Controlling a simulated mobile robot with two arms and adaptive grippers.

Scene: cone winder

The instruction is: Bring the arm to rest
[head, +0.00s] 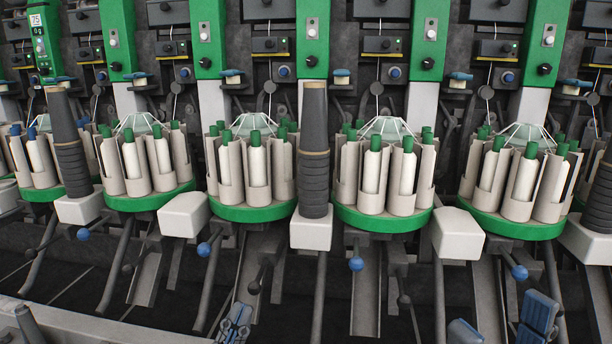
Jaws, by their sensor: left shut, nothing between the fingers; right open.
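My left gripper (235,323) shows at the bottom edge, left of the middle. Its blue-grey fingers are together and hold nothing. My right gripper (501,326) shows at the bottom right, with its two blue fingers wide apart and nothing between them. Both grippers are low in front of the machine, below the round green magazines, and I see no contact with it. The arms behind both grippers are mostly out of the picture.
Several green magazines (244,213) hold white bobbins with green tops. Dark ribbed conical columns (314,150) stand on white blocks (311,233) between some of them. Levers with blue knobs (356,264) jut out below. A grey rail (85,325) crosses the bottom left.

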